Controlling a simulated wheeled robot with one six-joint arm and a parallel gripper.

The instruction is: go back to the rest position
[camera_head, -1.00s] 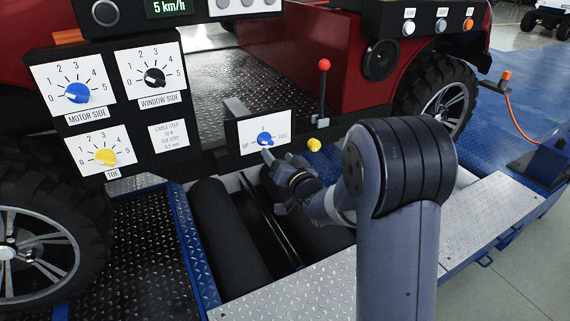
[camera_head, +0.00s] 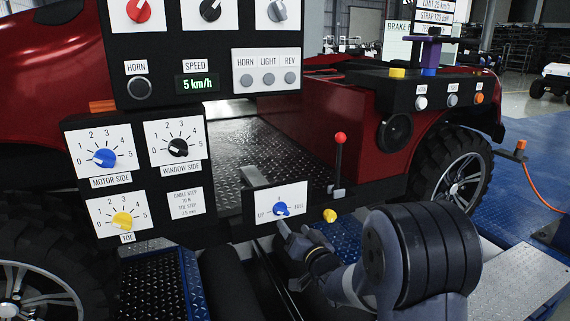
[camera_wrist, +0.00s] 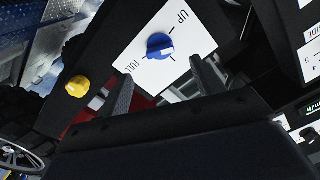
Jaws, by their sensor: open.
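My gripper (camera_head: 290,232) is in the lower middle of the head view, just below the small UP/FULL panel (camera_head: 262,203). In the wrist view its two fingers (camera_wrist: 165,92) are spread apart with nothing between them. The panel's blue knob (camera_head: 281,209) is just above the fingertips in the head view. The knob also shows in the wrist view (camera_wrist: 160,46), beyond the fingers, and it looks apart from them. A yellow knob (camera_head: 330,215) sits right of the panel.
A red-tipped lever (camera_head: 340,150) stands right of the panel. Dial panels (camera_head: 185,165) are at left, a red car (camera_head: 310,125) is behind, and a dark roller (camera_head: 228,285) lies below. A tread-plate walkway (camera_head: 520,285) is at lower right.

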